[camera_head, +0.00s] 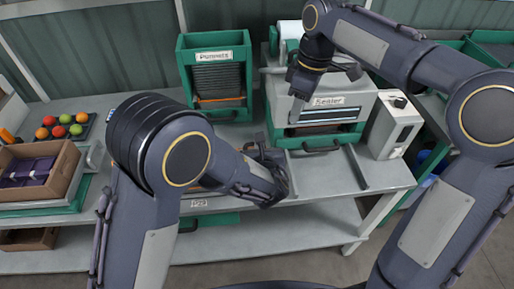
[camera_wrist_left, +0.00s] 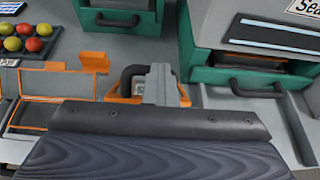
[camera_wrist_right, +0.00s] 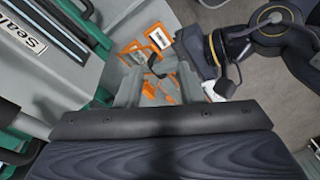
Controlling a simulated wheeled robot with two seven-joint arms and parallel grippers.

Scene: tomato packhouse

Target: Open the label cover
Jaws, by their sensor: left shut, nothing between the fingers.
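I cannot tell for certain which part is the label cover. In the left wrist view an orange-edged unit (camera_wrist_left: 120,98) with a black curved handle (camera_wrist_left: 128,76) lies on the bench, partly hidden by my left gripper (camera_wrist_left: 160,85). That gripper is shut and empty, just beside the handle; whether they touch is unclear. In the right wrist view orange parts with a white label (camera_wrist_right: 160,38) lie beyond my right gripper (camera_wrist_right: 158,85). Its fingers are apart with nothing held. In the head view it hangs in front of the sealer (camera_head: 335,100).
A green punnet dispenser (camera_head: 217,85) stands at the back, left of the sealer. A white box with a black knob (camera_head: 395,125) stands right of it. Tomatoes (camera_head: 62,125) and a cardboard box (camera_head: 38,172) are at the left. The bench front right (camera_head: 330,180) is mostly clear.

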